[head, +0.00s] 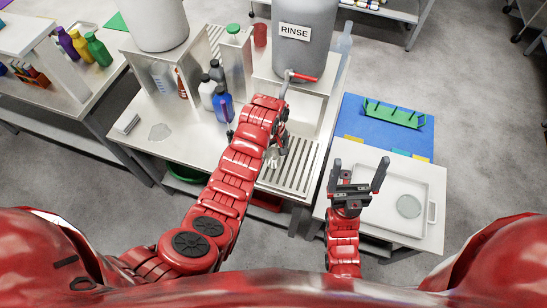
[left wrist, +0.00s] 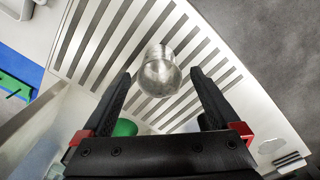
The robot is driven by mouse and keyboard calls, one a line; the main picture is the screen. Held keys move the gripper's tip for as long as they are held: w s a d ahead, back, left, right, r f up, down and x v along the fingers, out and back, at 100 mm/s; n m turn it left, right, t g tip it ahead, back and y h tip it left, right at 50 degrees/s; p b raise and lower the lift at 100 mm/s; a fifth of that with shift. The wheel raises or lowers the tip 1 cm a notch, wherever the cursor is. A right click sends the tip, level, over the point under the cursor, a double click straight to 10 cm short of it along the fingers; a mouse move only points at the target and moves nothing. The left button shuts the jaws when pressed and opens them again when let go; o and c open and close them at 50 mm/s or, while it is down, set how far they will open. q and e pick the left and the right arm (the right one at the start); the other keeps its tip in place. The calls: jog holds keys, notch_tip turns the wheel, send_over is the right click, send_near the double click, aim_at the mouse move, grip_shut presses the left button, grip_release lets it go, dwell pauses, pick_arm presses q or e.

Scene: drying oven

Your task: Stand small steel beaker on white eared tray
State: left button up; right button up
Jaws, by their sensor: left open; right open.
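The small steel beaker (left wrist: 158,75) stands on the slotted drain rack (left wrist: 75,42) in the left wrist view. In the head view the beaker (head: 271,158) is partly hidden by my left arm. My left gripper (head: 281,142) is open above the rack; in the left wrist view its fingers (left wrist: 160,80) appear on either side of the beaker, with visible gaps. The white eared tray (head: 416,180) lies on the right-hand table, with a pale round disc (head: 408,206) on it. My right gripper (head: 360,168) is open and empty, over the tray's left side.
A grey RINSE tank (head: 300,45) with a red-handled tap (head: 300,77) stands behind the rack. Bottles, including a blue one (head: 222,105), stand left of my left arm. A green rack (head: 393,114) sits on a blue mat (head: 362,105) behind the tray.

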aim_at(274, 157)
pick_arm(q)
jog(key=shift+s+f+p, duration=0.1)
jog(key=shift+f+p, duration=0.65)
jog(key=shift+f, duration=1.35)
grip_shut()
jog(key=shift+r, duration=0.15)
